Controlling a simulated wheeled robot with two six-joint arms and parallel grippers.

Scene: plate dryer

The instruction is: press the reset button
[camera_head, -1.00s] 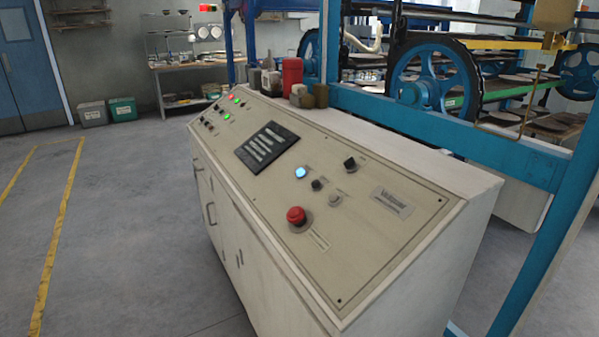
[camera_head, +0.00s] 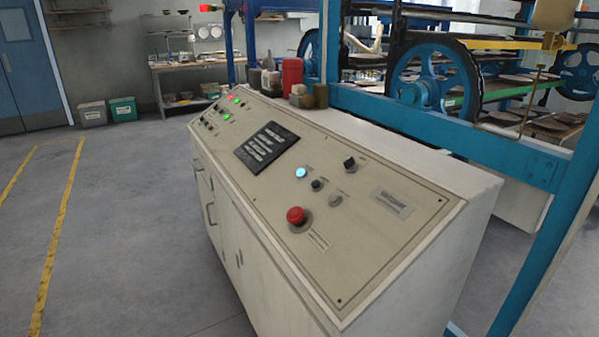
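A cream control console (camera_head: 390,260) with a sloped panel stands in the middle of the head view. On its near half are a lit blue button (camera_head: 301,173), a small black knob (camera_head: 316,185), a black switch (camera_head: 349,163), a grey round button (camera_head: 335,199) and a red mushroom button (camera_head: 296,216). The labels are too small to read, so I cannot tell which one is the reset button. A dark display (camera_head: 267,147) sits mid-panel. Green and red lights (camera_head: 234,100) glow at the far end. Neither of my grippers shows.
Red and brown containers (camera_head: 292,78) stand on the console's back ledge. A blue machine frame with wheels (camera_head: 428,92) rises behind and to the right. Open grey floor (camera_head: 130,220) with yellow lines lies to the left. Bins (camera_head: 122,109) and a workbench are at the back.

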